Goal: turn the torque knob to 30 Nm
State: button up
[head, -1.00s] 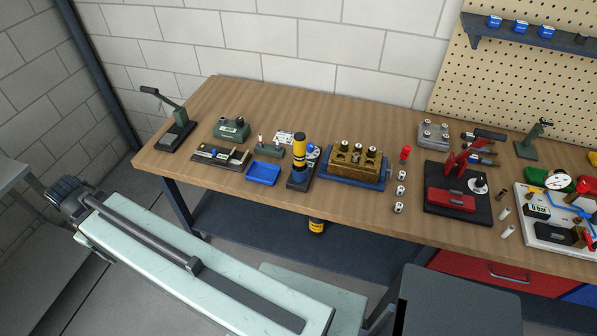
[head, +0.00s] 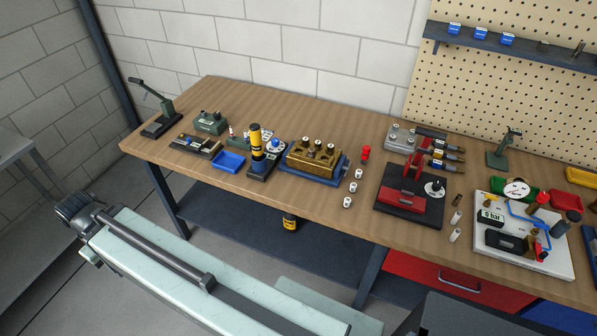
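Two white dials with knobs show in the head view, and their markings are too small to read. One dial with a black knob (head: 435,187) sits at the right side of a red fixture (head: 402,196) on a black base. The other dial has a blue knob (head: 276,144) and stands just behind the yellow-and-black cylinder (head: 256,142). I cannot tell which is the torque knob or where either points. My pale green arm or body part crosses the lower left, well in front of the bench. I see no gripper fingers, and nothing of mine touches either dial.
The wooden bench (head: 330,215) carries a brass block (head: 314,158), a blue tray (head: 229,162), small white-and-black pieces (head: 348,202) and a white gauge panel (head: 517,245). A pegboard (head: 500,90) with a shelf stands behind. A red drawer (head: 440,275) is below. Bare bench top lies along the front edge.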

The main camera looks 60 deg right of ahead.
aim_at(275, 141)
jog(key=k, duration=0.8)
jog(key=u, duration=0.6)
jog(key=i, duration=1.6)
jog(key=z, duration=2.65)
